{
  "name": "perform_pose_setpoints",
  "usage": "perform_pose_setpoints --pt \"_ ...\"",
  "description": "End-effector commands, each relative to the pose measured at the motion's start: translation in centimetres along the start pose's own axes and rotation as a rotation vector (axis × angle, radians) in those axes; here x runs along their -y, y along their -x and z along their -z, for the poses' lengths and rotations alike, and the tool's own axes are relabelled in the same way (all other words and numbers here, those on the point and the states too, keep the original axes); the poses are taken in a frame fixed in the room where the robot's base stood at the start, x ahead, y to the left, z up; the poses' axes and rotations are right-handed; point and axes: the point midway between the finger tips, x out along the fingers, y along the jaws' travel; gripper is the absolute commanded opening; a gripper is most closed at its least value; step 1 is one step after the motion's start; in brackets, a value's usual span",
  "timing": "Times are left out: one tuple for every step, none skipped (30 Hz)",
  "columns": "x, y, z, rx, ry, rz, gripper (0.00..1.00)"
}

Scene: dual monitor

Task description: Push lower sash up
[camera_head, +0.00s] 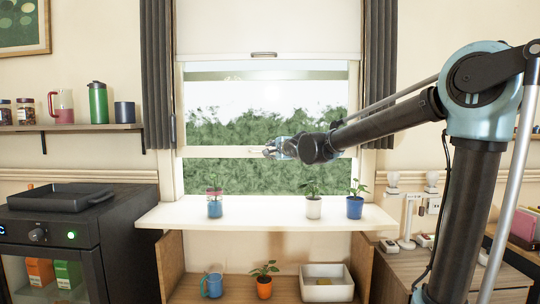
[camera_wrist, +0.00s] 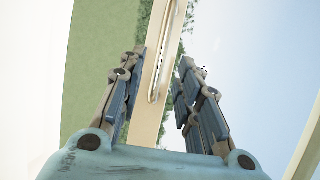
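The window (camera_head: 225,90) stands in the middle of the head view, with greenery and pale sky behind it. A pale horizontal rail (camera_head: 215,152) of the sash crosses it below mid-height. My gripper (camera_head: 268,151) is at the middle of this rail, in front of it. In the wrist view, my gripper (camera_wrist: 162,58) is open, with its two fingers apart on either side of the rail (camera_wrist: 148,105). A long metal-rimmed handle (camera_wrist: 165,60) on the rail lies between the fingers. I cannot tell whether a finger touches it.
A white sill (camera_head: 270,218) below holds several potted plants, including a blue pot (camera_head: 355,207). A pale blind (camera_head: 265,25) covers the window top. Dark curtains (camera_head: 158,75) hang at both sides. A black oven (camera_head: 75,240) stands left, and a wooden cabinet (camera_head: 400,270) right.

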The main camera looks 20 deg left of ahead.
Motion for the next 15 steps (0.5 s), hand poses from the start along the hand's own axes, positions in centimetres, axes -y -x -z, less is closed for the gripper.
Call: perform_pose_setpoints --pt "0.0 0.8 0.0 0.0 0.0 0.0 0.31" --pt "0.0 1.2 0.0 0.0 0.0 0.0 0.31" --pt "0.0 1.8 0.0 0.001 0.0 0.0 0.31" --pt "0.0 2.2 0.1 0.001 -0.001 0.0 0.31" --pt "0.0 2.5 0.1 0.001 -0.001 0.0 0.31" --pt "0.0 3.0 0.1 0.001 -0.001 0.0 0.31" --pt "0.0 3.3 0.1 0.001 -0.001 0.0 0.31" --pt "0.0 3.6 0.1 0.001 -0.001 -0.001 0.31" --pt "0.0 4.0 0.1 0.001 -0.001 -0.001 0.31" --pt "0.0 4.2 0.1 0.001 -0.001 -0.001 0.31" --pt "0.0 4.4 0.1 0.001 -0.001 -0.001 0.31" --pt "0.0 4.7 0.1 0.001 -0.001 -0.001 0.31" --pt "0.0 4.8 0.1 0.001 0.0 -0.001 0.31" --pt "0.0 5.0 0.1 0.001 0.0 -0.001 0.31" --pt "0.0 5.1 0.1 0.001 0.0 -0.001 0.31"
